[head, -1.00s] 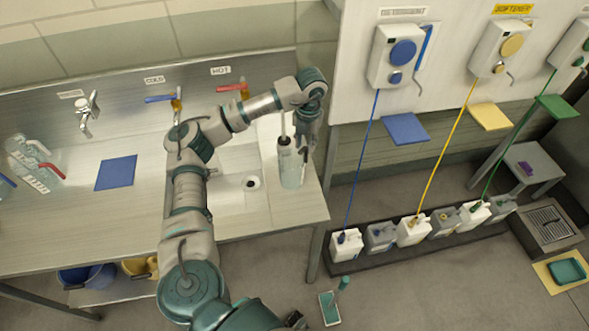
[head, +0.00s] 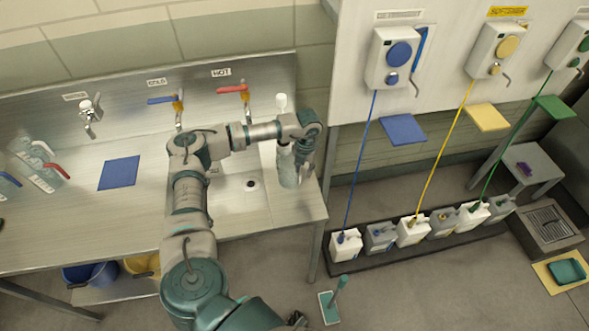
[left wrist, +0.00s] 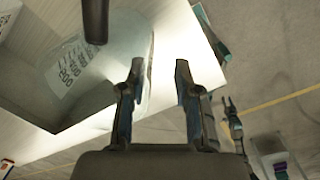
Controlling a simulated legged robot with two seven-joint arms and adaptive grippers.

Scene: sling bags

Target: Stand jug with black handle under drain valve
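The clear jug (head: 288,168) stands upright at the right end of the steel counter, beside the sink. In the left wrist view its labelled body (left wrist: 85,75) and black handle (left wrist: 95,18) show large. My left gripper (head: 304,168) is low at the jug's right side in the head view. In the left wrist view its fingers (left wrist: 160,80) are apart with nothing clearly between them; the jug lies beyond the left finger. The leftmost wall tap (head: 90,115), under a label too small to read, may be the drain valve. A dark part low in the head view (head: 297,319) may be my right gripper.
A blue mat (head: 120,173) lies on the counter below the leftmost tap. The cold tap (head: 176,103) and hot tap (head: 240,92) are behind my left arm. A pale upright piece (head: 282,103) rises behind the jug.

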